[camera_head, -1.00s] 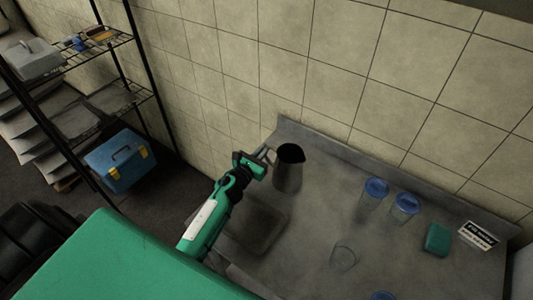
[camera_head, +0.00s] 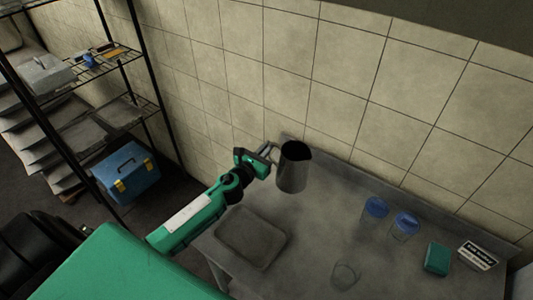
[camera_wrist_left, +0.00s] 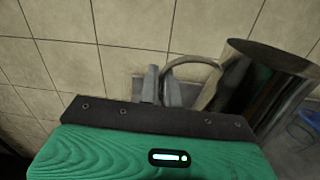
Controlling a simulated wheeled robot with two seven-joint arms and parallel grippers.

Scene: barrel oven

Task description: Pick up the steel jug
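The steel jug (camera_head: 292,172) is upright, with its dark open top showing, and hangs above the back left of the steel counter. My left gripper (camera_head: 270,152) is at its left side, shut on the jug's handle. In the left wrist view the fingers (camera_wrist_left: 161,88) close together at the left end of the curved handle (camera_wrist_left: 188,60), and the jug body (camera_wrist_left: 262,85) is to the right. My right gripper is in neither view.
A shallow grey tray or basin (camera_head: 250,237) is at the counter's left. Blue-topped clear cups (camera_head: 405,225), a clear glass (camera_head: 345,274), a green block (camera_head: 437,258) and a sign (camera_head: 478,255) are to the right. A tiled wall (camera_head: 400,100) stands behind; a wire shelf (camera_head: 105,60) is left.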

